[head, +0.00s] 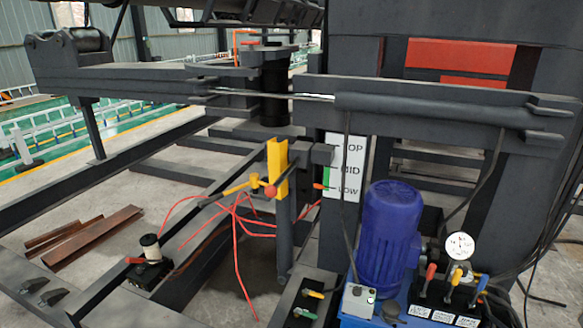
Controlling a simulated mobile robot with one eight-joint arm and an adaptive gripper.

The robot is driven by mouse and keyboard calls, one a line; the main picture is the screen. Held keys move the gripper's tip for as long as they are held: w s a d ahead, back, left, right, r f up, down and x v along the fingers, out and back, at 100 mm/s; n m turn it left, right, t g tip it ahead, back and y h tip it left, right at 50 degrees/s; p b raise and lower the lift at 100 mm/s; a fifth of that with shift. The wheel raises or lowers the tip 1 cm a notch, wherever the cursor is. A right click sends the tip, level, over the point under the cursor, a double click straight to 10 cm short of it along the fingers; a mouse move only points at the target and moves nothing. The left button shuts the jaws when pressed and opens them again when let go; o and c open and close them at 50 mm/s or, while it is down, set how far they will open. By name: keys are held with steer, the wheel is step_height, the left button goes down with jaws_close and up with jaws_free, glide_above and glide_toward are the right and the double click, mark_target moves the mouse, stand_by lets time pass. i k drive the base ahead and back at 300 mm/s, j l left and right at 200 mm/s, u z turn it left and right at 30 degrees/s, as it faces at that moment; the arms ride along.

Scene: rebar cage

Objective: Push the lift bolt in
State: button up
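A yellow upright bracket (278,170) stands on a dark post near the middle of the head view. A yellow bar (236,188) with a red ball knob (270,191) lies across its left side. This looks like the lift bolt, but I cannot tell for certain, nor how deep it sits. A white plate (344,165) marked OP, MID and LOW is right of the bracket, its first word partly cut off. A small red-tipped pointer (322,187) is beside LOW. My gripper is not in view.
A blue motor (389,238), a pressure gauge (460,246) and several coloured levers (455,275) stand at the lower right. Red hoses (237,235) hang below the bracket. Dark beams (115,168) cross the left side. Rusty steel pieces (85,236) lie on the floor.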

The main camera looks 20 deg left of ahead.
mark_target(271, 191)
steer(key=j+z, duration=0.2)
steer(key=j, duration=0.55)
steer(key=k+j+z, duration=0.25)
steer(key=j, duration=0.45)
steer(key=i, duration=0.1)
